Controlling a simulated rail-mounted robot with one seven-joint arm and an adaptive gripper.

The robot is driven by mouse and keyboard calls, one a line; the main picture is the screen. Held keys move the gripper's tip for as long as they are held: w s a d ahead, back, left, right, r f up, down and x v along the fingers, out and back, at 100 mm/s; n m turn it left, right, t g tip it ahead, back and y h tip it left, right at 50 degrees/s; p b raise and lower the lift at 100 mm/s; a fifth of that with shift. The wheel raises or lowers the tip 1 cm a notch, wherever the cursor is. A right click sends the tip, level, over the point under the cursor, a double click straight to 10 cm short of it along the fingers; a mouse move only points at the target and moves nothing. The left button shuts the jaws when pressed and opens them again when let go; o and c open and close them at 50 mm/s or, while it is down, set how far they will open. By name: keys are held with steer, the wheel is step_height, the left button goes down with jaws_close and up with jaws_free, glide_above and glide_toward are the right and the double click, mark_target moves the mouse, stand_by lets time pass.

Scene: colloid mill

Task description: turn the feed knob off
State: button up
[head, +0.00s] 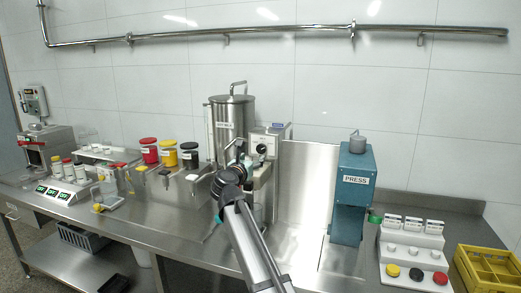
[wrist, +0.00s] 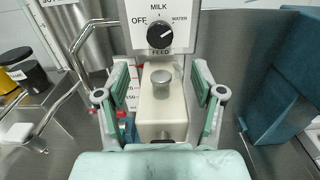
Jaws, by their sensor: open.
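The feed knob (wrist: 160,36) is a round black knob on a white panel (wrist: 182,46) marked OFF at left, MILK at top, WATER at right and FEED below. Its white pointer mark leans up and right, toward WATER. In the head view, the feed knob (head: 262,149) shows small on the front of a grey box. My gripper (wrist: 161,84) is open, its green-padded fingers apart with nothing held. The knob lies beyond and above the fingertips in the wrist view. In the head view my gripper (head: 238,168) is just left of the box and partly hidden by my arm.
A cream block with a metal knob (wrist: 162,78) shows between my fingers, below the panel. A steel tank (head: 231,125) with a bent pipe stands left of the panel. The blue press (head: 354,190) stands to the right. Lidded jars (head: 169,153) stand farther left.

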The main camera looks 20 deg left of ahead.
mark_target(261, 150)
steer(key=w, duration=0.3)
steer(key=w+p, duration=0.1)
steer(key=w, duration=0.6)
steer(key=shift+a+p, duration=0.3)
steer(key=shift+p, duration=0.1)
steer(key=c, duration=1.1)
